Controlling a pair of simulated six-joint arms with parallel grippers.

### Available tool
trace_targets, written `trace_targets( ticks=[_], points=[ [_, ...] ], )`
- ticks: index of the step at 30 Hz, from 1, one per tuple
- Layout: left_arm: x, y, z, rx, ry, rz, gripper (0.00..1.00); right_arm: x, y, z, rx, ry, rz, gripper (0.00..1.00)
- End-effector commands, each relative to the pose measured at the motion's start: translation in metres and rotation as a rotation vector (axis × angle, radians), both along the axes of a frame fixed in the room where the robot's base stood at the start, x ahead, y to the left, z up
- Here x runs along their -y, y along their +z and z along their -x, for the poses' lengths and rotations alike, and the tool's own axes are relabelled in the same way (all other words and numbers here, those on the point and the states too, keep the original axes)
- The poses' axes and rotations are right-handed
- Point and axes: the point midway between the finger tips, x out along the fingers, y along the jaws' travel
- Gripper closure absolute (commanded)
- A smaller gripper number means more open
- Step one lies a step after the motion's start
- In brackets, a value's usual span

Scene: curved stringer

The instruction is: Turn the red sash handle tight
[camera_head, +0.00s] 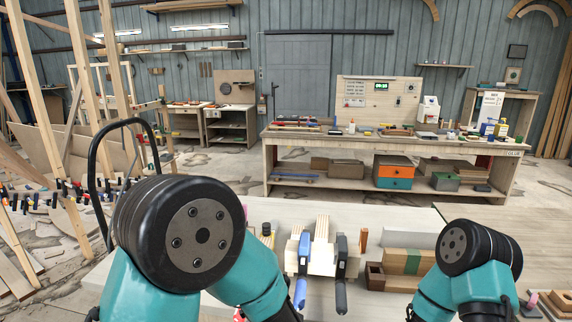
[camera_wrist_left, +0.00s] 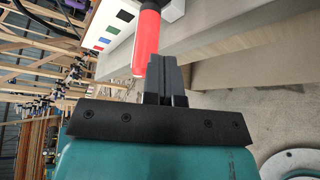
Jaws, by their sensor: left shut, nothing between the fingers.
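The red sash handle (camera_wrist_left: 147,42) stands out large in the left wrist view, a smooth red cylinder with a dark end at its top. My left gripper (camera_wrist_left: 166,65) is shut and empty. Its dark fingers are right beside the handle's lower end; I cannot tell whether they touch it. In the head view my left gripper is hidden behind my own arm. A small red bit (camera_head: 240,315) shows at the bottom edge there; I cannot tell whether it is this handle. My right arm shows at lower right, but its gripper is out of view.
Clamps with a blue handle (camera_head: 300,292) and a black handle (camera_head: 341,296) hold pale wood strips (camera_head: 321,230) on the near bench. Wooden blocks (camera_head: 404,262) lie to their right. A white panel with coloured squares (camera_wrist_left: 118,22) is near the red handle.

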Motion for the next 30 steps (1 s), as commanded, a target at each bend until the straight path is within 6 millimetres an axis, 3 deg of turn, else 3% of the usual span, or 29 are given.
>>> trace_targets(
  ticks=[18, 30],
  points=[
    [-0.007, 0.0, 0.053, -0.001, -0.002, -0.001, 1.0, 0.0, 0.0, 0.0, 0.0, 0.0, 0.0, 0.44],
    [-0.009, 0.001, 0.058, 0.001, -0.002, 0.0, 1.0, 0.0, 0.0, 0.0, 0.0, 0.0, 0.0, 0.44]
  ],
)
